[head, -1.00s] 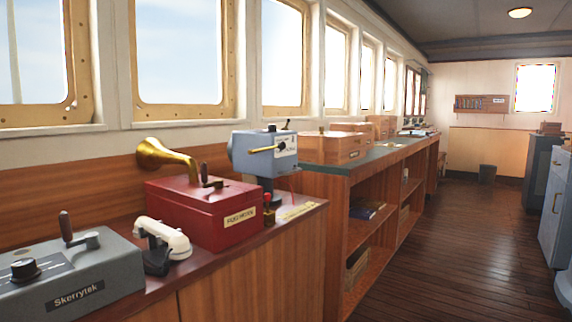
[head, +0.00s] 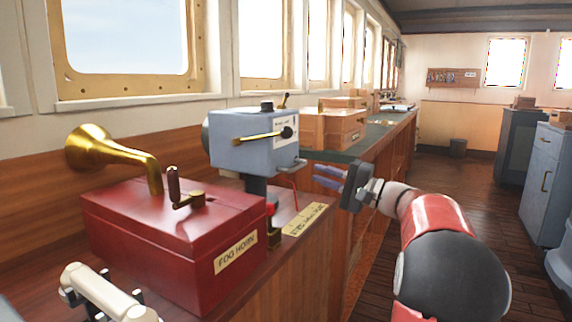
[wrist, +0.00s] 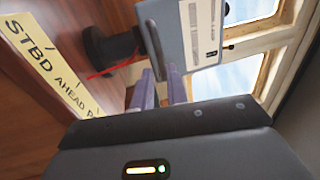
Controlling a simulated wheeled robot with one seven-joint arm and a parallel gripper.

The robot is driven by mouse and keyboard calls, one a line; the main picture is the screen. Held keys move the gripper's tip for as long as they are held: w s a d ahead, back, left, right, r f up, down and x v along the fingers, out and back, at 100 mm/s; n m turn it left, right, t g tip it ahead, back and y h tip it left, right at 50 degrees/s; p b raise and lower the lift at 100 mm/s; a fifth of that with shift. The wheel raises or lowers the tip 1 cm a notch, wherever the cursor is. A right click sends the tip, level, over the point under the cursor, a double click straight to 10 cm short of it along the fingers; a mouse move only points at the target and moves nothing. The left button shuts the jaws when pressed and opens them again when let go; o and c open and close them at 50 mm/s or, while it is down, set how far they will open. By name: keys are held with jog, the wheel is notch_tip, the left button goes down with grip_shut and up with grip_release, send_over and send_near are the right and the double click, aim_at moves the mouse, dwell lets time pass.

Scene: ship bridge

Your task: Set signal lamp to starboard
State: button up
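The signal lamp (head: 238,152) is a blue-grey box on a dark post, with a brass lever (head: 256,137) across its side and a small lever on top. A cream plate (head: 304,219) lies on the counter at its foot; in the wrist view the plate (wrist: 50,68) reads STBD and AHEAD. My gripper (head: 316,174) is right of the lamp, pointing at it, with its fingers apart and nothing seen held. In the wrist view the fingers (wrist: 162,82) point toward the lamp box (wrist: 202,30). I cannot tell whether they touch it.
A red fog horn box (head: 170,235) with a brass horn and crank stands left of the lamp. A white handset (head: 105,295) is in front. Wooden boxes (head: 338,127) sit on the counter behind. The floor (head: 475,190) to the right is open.

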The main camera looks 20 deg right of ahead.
aim_at(298, 166)
jog(key=p+x, duration=0.1)
jog(key=x, duration=0.6)
jog(key=shift+a, duration=0.15)
grip_shut()
